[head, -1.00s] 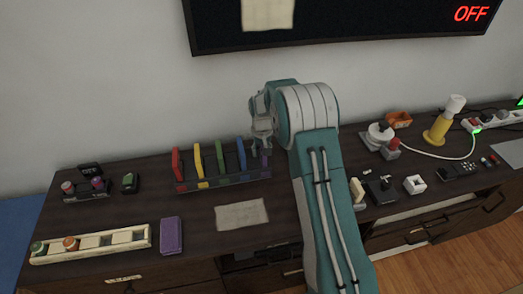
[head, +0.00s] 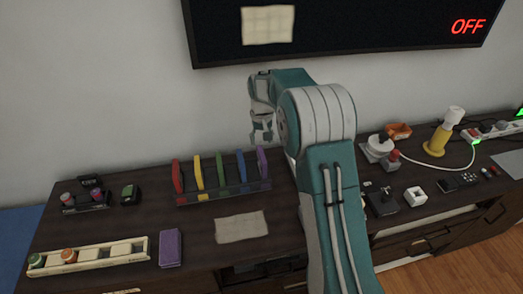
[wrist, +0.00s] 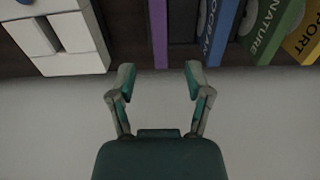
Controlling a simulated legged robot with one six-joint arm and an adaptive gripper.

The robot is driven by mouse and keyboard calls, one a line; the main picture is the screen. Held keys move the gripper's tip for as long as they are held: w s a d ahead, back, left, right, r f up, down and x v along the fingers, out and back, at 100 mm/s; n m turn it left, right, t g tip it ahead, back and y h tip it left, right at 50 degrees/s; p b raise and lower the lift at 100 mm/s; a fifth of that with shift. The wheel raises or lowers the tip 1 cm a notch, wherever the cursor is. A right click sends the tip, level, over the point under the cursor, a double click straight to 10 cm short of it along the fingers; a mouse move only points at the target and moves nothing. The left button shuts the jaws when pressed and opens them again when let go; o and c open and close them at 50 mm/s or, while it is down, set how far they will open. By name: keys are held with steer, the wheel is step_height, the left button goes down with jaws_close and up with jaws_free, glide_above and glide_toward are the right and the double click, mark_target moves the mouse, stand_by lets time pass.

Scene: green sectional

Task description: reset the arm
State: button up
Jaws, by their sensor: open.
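My gripper (head: 262,133) is in the air above the cabinet top, to the right of the row of coloured books, close to the wall. In the wrist view my gripper (wrist: 160,80) is open, with its two fingers apart and nothing between them. The purple book (wrist: 158,32) shows just beyond the gap between the fingertips. My teal and white arm rises from the bottom of the head view and bends left at the top.
The book rack (head: 222,196) stands on the dark cabinet (head: 120,222). A purple block (head: 170,248), a pale sheet (head: 242,226) and a long tray (head: 135,259) lie in front. A yellow lamp-like thing (head: 438,142) and small devices are at right. A screen (head: 345,30) hangs above.

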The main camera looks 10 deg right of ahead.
steer(key=shift+r, duration=0.5)
steer(key=shift+s+r, duration=0.2)
steer(key=shift+r, duration=0.15)
steer(key=s+r+t, duration=0.3)
steer(key=s+r, duration=1.2)
steer(key=s+t, duration=0.2)
steer(key=s, duration=1.9)
steer(key=shift+s+r+t, duration=0.2)
steer(key=shift+r+t, duration=0.05)
steer(key=shift+t, duration=0.05)
